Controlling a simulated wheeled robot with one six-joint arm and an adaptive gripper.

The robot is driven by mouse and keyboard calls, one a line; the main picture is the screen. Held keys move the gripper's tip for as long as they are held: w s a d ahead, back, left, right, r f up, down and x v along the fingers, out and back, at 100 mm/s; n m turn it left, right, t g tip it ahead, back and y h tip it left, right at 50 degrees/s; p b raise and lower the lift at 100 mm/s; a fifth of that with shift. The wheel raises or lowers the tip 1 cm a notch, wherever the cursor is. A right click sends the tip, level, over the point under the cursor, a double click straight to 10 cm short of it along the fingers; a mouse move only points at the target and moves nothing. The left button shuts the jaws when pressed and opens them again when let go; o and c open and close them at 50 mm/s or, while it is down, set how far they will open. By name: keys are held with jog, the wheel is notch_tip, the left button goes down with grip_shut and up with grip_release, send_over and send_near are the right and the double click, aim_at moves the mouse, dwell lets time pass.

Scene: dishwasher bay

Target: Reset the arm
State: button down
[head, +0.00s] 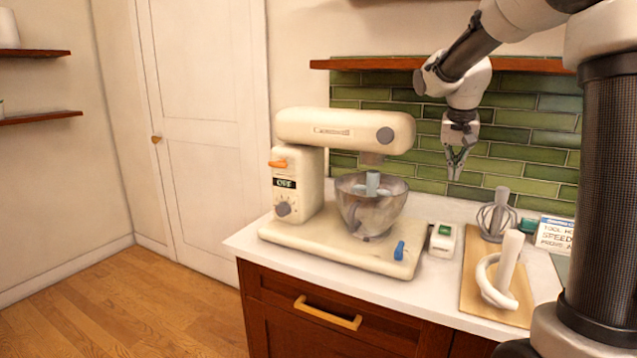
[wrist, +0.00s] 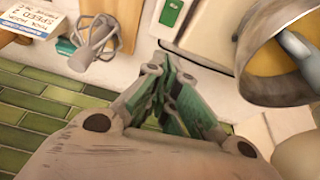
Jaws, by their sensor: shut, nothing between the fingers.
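My gripper (head: 456,168) hangs fingers-down in the air above the counter, right of the stand mixer's bowl. Its fingers are together with nothing between them; they also show in the wrist view (wrist: 172,100). My arm is bent and reaches in from the upper right, in front of the green tiles. The cream stand mixer (head: 345,128) stands on the counter, its display reading OFF. Its metal bowl (head: 370,212) sits on the base with a grey tool in it; the bowl also shows in the wrist view (wrist: 262,62). The gripper touches nothing that I can see.
A small white box with a green top (head: 443,240) stands beside the mixer. A wooden board (head: 478,302) holds a whisk (head: 497,215) and a white hook tool (head: 503,275). A sign card (head: 555,234) stands behind. A wooden shelf (head: 400,63) runs above the tiles, near my arm.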

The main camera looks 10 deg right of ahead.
jog(key=s+a+f+n+y, duration=0.1)
jog(key=s+a+n, duration=0.2)
jog(key=s, duration=1.2)
jog(key=s+a+f+n+t+y, duration=0.1)
jog(key=s+a+f+n, duration=0.1)
jog(key=s, duration=1.3)
jog(key=shift+s+a+n, duration=0.15)
jog(key=shift+a+n, duration=0.45)
jog(key=shift+a, duration=0.3)
